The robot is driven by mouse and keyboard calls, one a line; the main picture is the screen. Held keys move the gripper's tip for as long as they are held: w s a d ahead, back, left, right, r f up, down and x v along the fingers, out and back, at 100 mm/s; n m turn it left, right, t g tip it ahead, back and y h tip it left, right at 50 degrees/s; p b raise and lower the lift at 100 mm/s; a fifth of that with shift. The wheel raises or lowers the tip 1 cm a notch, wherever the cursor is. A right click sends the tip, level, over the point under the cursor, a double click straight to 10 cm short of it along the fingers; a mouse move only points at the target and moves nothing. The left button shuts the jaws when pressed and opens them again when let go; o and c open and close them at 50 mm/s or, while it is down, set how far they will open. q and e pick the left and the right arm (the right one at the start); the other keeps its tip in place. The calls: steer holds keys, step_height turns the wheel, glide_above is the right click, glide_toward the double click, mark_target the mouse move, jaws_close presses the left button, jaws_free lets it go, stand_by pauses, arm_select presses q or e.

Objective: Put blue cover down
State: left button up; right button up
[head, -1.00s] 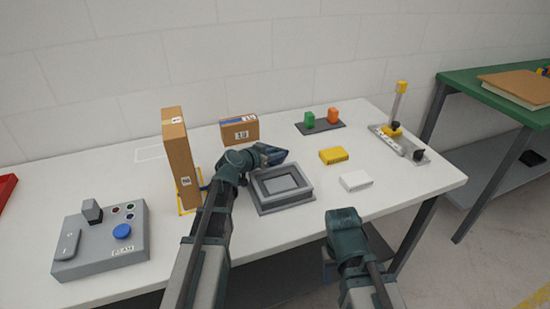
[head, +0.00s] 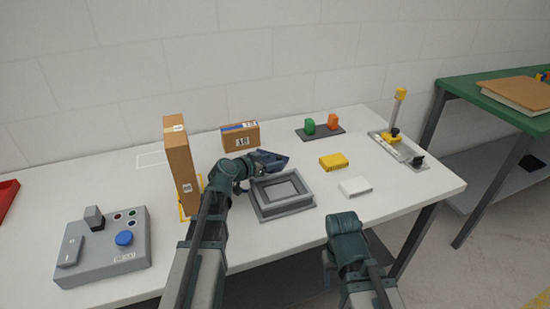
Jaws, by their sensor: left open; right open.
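The blue cover (head: 272,160) is a dark blue piece behind the grey square frame (head: 283,190), seeming to rest on the white table. Part of it is hidden by my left gripper (head: 259,169), which is open at its left end. I cannot tell whether the fingers still touch it. My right gripper (head: 329,263) is open and empty, low in front of the table edge; its fingers are hard to make out.
A tall brown box (head: 181,165) stands left of my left arm, and a small box (head: 240,137) behind. A yellow block (head: 333,161) and white block (head: 355,187) lie to the right. A grey control box (head: 103,247) sits front left.

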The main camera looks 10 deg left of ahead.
arm_select(q)
steer(key=p+v, duration=0.2)
steer(key=v, duration=0.7)
steer(key=shift+p, duration=0.4)
steer(key=shift+s+f, duration=0.1)
